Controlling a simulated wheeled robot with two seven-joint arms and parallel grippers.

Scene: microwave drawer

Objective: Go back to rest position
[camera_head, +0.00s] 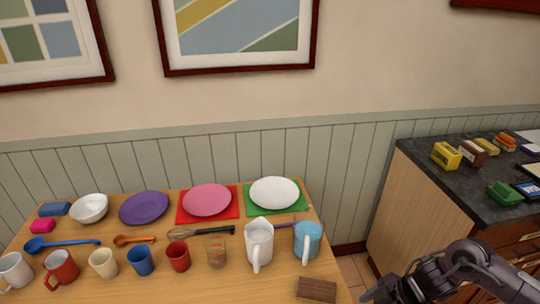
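My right arm comes in at the bottom right corner, and part of my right gripper (382,294) shows at the bottom edge, low between the wooden table (90,268) and the dark-topped cabinet (388,225). Its fingertips are not clear enough to tell open from shut. Nothing is seen held in it. My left gripper and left arm are not in view.
On the table stand plates, such as the purple one (144,207), a white bowl (89,208), several mugs and cups, utensils, and white (259,240) and blue (307,239) pitchers. Small boxes, one yellow (446,155), lie on the cabinet's counter. A floor gap separates table and cabinet.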

